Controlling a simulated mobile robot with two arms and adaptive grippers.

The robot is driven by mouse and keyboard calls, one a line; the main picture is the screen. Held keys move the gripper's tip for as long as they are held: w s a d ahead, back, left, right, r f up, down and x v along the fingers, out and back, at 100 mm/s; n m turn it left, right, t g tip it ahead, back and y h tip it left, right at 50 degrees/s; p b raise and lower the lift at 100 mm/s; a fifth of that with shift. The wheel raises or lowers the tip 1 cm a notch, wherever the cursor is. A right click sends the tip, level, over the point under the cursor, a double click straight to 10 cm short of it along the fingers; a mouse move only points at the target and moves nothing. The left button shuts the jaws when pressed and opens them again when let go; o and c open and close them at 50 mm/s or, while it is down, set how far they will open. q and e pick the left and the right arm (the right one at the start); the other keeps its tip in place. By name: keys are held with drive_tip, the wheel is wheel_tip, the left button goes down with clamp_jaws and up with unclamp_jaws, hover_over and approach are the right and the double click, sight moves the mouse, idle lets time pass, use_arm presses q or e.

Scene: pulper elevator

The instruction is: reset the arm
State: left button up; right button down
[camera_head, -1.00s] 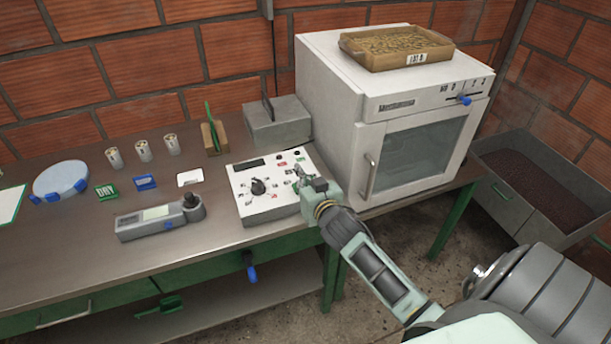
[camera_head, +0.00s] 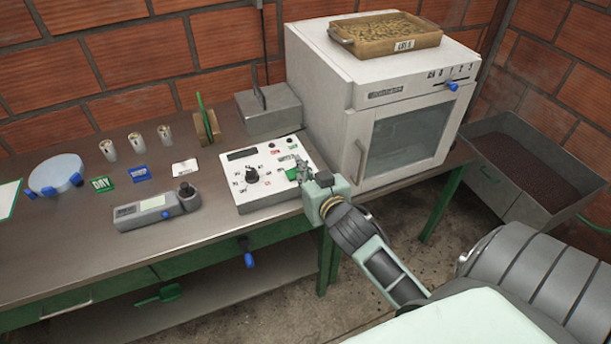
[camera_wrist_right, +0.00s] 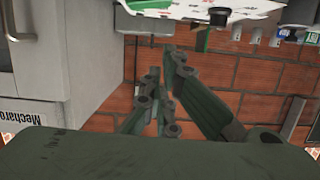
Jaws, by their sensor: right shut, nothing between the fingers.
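My right arm reaches in from the lower right in the head view. Its gripper (camera_head: 295,168) is shut and empty, at the right side of the white control panel (camera_head: 262,197), which has a black knob and small coloured buttons. Whether the fingers touch the panel, I cannot tell. In the right wrist view the gripper's fingers (camera_wrist_right: 167,105) are close together with nothing between them. The panel's edge (camera_wrist_right: 190,10) shows at the top of that view. My left gripper is not in view.
The white oven (camera_head: 360,130) stands right of the panel with a tray of grain (camera_head: 390,48) on top. A grey meter (camera_head: 150,212), cups (camera_head: 137,142), a green DRY card (camera_head: 101,184) and a round dish (camera_head: 58,172) are on the bench. A grey bin (camera_head: 510,205) stands at right.

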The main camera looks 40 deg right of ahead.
drive_tip(key=shift+s+a+r, duration=0.2)
drive_tip(key=shift+s, duration=0.45)
